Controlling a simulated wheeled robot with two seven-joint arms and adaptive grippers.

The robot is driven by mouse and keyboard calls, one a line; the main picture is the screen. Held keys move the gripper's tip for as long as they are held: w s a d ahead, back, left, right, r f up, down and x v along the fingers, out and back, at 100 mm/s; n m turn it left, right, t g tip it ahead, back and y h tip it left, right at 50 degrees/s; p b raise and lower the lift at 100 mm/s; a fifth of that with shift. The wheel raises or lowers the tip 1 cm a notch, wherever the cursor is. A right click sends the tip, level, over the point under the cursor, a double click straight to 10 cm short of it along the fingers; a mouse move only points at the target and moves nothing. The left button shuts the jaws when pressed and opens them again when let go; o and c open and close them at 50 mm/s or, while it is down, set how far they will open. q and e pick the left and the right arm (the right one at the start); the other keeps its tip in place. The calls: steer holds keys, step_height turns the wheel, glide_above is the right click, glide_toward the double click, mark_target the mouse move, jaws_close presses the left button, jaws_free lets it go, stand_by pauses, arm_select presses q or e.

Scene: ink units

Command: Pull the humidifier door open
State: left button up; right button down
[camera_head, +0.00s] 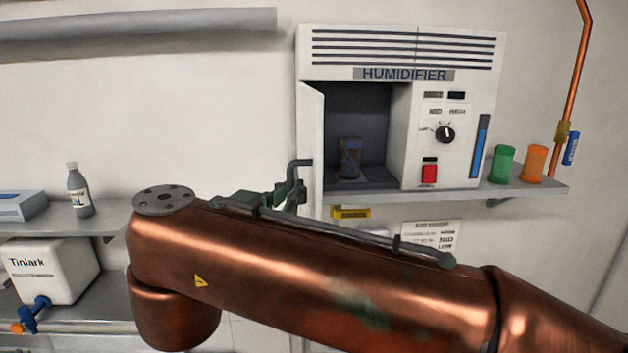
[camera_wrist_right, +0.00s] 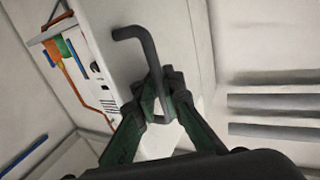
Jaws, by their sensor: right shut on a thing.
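The white humidifier (camera_head: 408,48) stands on a wall shelf, right of centre in the head view. Its door (camera_head: 311,130) is swung open at the left, seen nearly edge-on, and the dark compartment (camera_head: 358,110) shows. The bent dark door handle (camera_head: 293,174) sticks out to the left from the door. My right gripper (camera_head: 288,196) is at the handle's lower end. In the right wrist view its fingers (camera_wrist_right: 164,92) are closed around the handle (camera_wrist_right: 148,50). My left gripper is not in view.
A dark jar (camera_head: 350,157) stands inside the compartment. A green cup (camera_head: 502,164) and an orange cup (camera_head: 535,164) stand right of the humidifier, near a copper pipe (camera_head: 575,75). A grey bottle (camera_head: 78,190) and a white container (camera_head: 50,275) are at the left.

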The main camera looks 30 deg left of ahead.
steer(key=shift+s+a+h, duration=0.2)
steer(key=shift+a+h, duration=0.1)
steer(key=shift+h, duration=0.1)
steer(key=shift+d+m, duration=0.1)
steer(key=shift+m, duration=0.2)
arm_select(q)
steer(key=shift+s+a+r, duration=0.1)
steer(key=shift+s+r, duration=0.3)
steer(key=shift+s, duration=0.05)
arm_select(e)
steer(key=shift+f+h, duration=0.1)
steer(key=shift+h, duration=0.2)
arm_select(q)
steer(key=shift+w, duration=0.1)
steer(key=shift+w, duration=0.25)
arm_select(e)
steer(key=c, duration=2.3)
jaws_free()
steer(key=shift+s, duration=0.15)
steer(key=shift+c, duration=0.2)
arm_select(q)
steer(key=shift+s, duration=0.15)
